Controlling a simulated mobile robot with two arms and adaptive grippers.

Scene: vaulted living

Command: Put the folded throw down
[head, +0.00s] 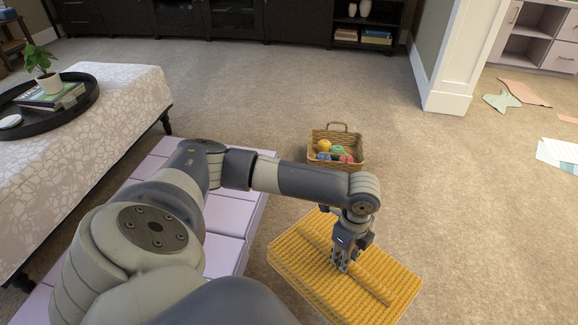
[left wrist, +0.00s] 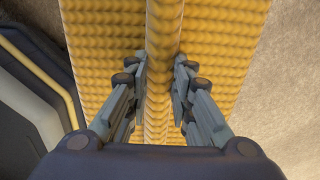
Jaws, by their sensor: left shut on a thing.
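The folded throw (head: 296,254) is a thick yellow knitted slab at the lower middle of the head view, with a raised ridge along its top. My left gripper (head: 340,266) points down at the throw and is shut on this ridge. In the left wrist view the two fingers (left wrist: 160,80) stand on either side of the ridge, and the yellow knit (left wrist: 215,40) fills the middle. I cannot tell for sure whether the throw's underside touches the carpet. My right gripper is not in view.
A wicker basket (head: 336,163) with coloured balls stands on the carpet beyond the throw. My own base lies left of the throw. A patterned ottoman (head: 120,110) with a black tray (head: 84,98) is at the left. Carpet to the right is clear; papers (head: 558,153) lie farther right.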

